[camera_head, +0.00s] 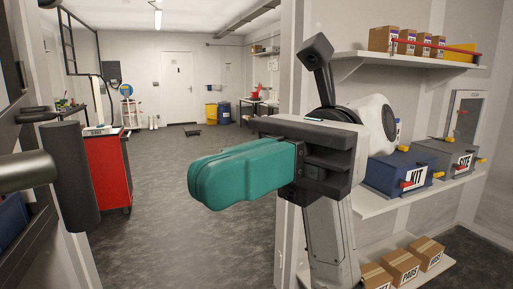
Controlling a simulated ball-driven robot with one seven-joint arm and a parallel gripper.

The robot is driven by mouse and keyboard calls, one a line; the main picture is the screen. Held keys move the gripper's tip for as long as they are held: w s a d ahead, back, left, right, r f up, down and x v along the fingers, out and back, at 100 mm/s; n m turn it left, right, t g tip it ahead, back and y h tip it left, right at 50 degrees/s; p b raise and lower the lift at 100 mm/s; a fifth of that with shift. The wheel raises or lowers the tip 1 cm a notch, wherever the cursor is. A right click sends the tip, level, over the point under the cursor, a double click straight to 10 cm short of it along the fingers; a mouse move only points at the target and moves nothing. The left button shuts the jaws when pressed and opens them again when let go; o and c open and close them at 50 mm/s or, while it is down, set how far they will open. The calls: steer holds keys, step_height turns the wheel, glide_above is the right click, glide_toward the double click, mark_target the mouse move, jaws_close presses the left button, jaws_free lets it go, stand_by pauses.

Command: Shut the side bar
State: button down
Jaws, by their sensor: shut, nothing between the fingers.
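My gripper (204,182) has thick teal fingers pressed together, with nothing between them. It is held up in mid-picture, its fingertips toward the left. At the left edge, close by, a dark upright padded cylinder (70,178) shows beside a grey horizontal tube (24,172) on a dark frame. A clear gap lies between it and my fingertips. A thin red bar (428,42) runs along the front of the upper shelf at right. I cannot tell for sure which of these is the side bar, or whether it is open.
Shelves at right hold cartons (384,39), a blue KIT case (398,172) and a grey SITE case (446,153). A white post (290,60) stands just behind my arm. A red cabinet (107,168) stands beyond the left frame. The grey floor (170,230) between is clear.

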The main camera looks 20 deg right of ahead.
steer(key=p+x, duration=0.2)
steer(key=x, duration=0.7)
steer(key=shift+a+p, duration=0.15)
steer(key=shift+p, duration=0.2)
steer(key=shift+s, duration=0.1)
steer(key=s+a+t, duration=0.1)
steer(key=s+a, duration=0.2)
steer(key=a, duration=0.9)
steer(key=s+a+m+t, duration=0.1)
steer(key=s+a, duration=0.2)
steer(key=a, duration=0.9)
steer(key=shift+a+m+y, duration=0.3)
steer(key=shift+a, duration=0.1)
